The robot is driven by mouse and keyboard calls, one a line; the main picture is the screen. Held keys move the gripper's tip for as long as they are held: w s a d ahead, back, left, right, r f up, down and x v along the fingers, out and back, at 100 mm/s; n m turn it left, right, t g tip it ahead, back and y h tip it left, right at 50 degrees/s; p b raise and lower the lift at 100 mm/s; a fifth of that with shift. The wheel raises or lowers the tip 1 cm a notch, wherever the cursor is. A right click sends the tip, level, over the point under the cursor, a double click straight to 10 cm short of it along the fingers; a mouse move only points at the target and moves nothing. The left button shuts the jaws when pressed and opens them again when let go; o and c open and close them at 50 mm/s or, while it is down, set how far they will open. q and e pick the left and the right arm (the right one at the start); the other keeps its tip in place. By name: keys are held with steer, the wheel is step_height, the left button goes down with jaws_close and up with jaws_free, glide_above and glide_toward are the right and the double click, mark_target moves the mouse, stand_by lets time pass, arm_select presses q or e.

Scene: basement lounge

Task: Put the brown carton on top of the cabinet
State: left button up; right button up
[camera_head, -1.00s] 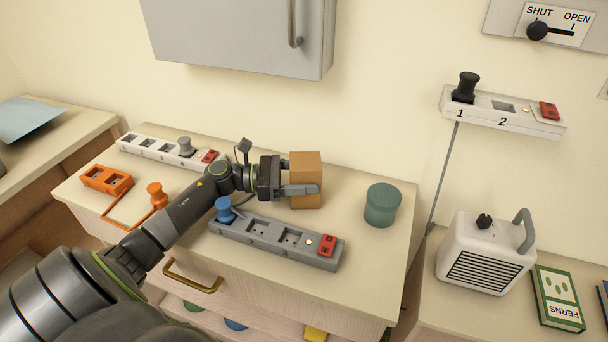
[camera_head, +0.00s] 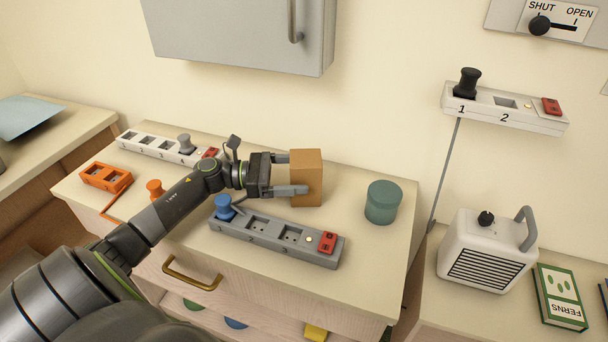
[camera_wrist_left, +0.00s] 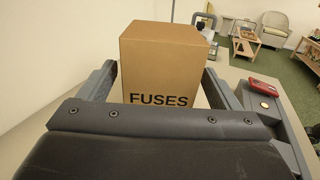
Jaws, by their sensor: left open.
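The brown carton (camera_head: 309,178) stands upright on the pale wooden top of the drawer cabinet (camera_head: 350,272), near its back. In the left wrist view the carton (camera_wrist_left: 165,65) is marked FUSES. My left gripper (camera_head: 297,174) is open, with its fingers on either side of the carton's near end. In the wrist view the fingers (camera_wrist_left: 160,85) stand apart, with a gap on the right side; on the left the finger is close to the carton, and I cannot tell whether it touches. My right gripper is not in view.
A grey power strip (camera_head: 270,240) with a blue plug lies in front of the carton. A green round tin (camera_head: 382,203) stands to the right. A white strip (camera_head: 150,146) and an orange socket block (camera_head: 106,178) lie left. A grey wall cabinet (camera_head: 240,35) hangs above.

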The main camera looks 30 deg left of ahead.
arm_select(q)
steer(key=v, duration=0.4)
steer(key=shift+f+b, duration=0.15)
steer(key=shift+b, duration=0.25)
steer(key=shift+s+a, duration=0.35)
steer(key=shift+a, duration=0.15)
steer(key=shift+r, duration=0.2)
